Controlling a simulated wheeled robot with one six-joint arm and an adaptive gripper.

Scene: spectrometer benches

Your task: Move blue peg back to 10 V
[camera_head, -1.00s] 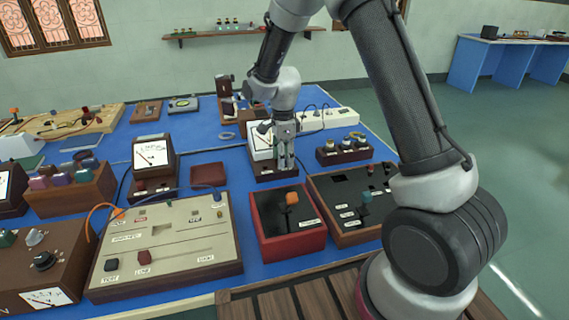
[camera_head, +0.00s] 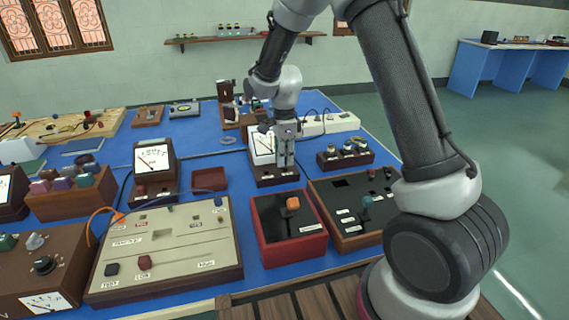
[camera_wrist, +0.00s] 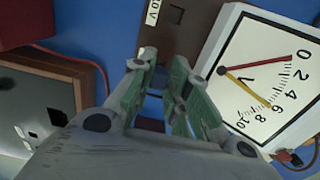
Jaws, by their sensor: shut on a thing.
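The white-faced voltmeter (camera_head: 262,143) stands on a dark wooden base near the middle of the blue bench. It also fills the right of the wrist view (camera_wrist: 272,75). A "10 V" label (camera_wrist: 152,12) shows on its brown base (camera_wrist: 186,22). My gripper (camera_head: 285,164) points down in front of the meter, just above the base's front part.
A red-rimmed box with an orange lever (camera_head: 292,204) and a dark panel with a teal lever (camera_head: 366,202) stand in front. A knob block (camera_head: 345,155) is close on the right. A shallow brown tray (camera_head: 209,188) lies to the left.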

